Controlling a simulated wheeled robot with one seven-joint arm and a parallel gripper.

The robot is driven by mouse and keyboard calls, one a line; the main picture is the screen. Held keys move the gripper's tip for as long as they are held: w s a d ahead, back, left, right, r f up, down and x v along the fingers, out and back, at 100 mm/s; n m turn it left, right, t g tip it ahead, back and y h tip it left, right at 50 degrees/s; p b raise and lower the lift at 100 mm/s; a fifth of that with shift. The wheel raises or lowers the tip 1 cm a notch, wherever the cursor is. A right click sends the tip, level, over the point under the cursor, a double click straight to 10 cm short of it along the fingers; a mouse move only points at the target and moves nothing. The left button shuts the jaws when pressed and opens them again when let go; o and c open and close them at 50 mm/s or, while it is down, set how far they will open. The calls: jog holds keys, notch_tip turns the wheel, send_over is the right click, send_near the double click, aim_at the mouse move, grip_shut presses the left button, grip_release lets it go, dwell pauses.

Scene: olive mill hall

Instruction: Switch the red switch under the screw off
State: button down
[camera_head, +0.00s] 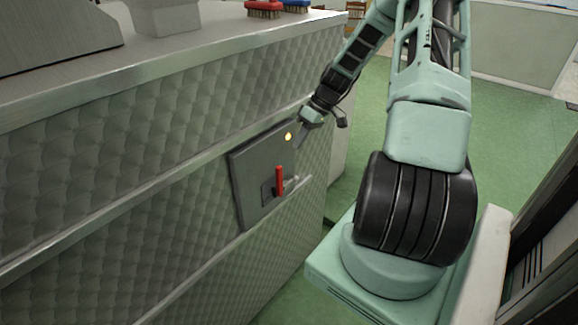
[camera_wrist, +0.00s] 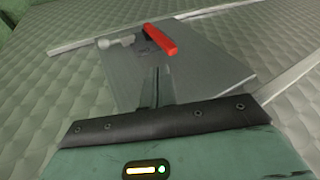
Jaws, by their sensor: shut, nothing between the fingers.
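The red switch (camera_head: 279,181) is a lever handle standing upright on a grey panel (camera_head: 252,165) on the counter's side. In the wrist view the red switch (camera_wrist: 161,40) lies slanted at the far part of the panel (camera_wrist: 205,62). My gripper (camera_head: 299,142) is shut and empty, just above and right of the switch, near the panel's upper right edge. I cannot make out a screw for certain.
A small pale fitting (camera_wrist: 116,41) sits beside the switch. Metal rails (camera_head: 170,175) run along the quilted counter side. Red and blue brushes (camera_head: 264,9) lie on top. Green floor is open at right.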

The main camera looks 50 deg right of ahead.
jog(key=s+d+f+t, duration=0.1)
jog(key=s+d, duration=0.1)
jog(key=d, duration=0.3)
jog(key=shift+d+t, duration=0.3)
jog(key=shift+d, duration=0.05)
jog(key=shift+f, duration=0.1)
jog(key=p, duration=0.5)
send_near(277, 182)
notch_tip(277, 182, down, 4)
jog(key=w+d, duration=0.1)
jog(key=w, duration=0.2)
jog(key=shift+s+a+f, duration=0.2)
jog(key=shift+a, duration=0.35)
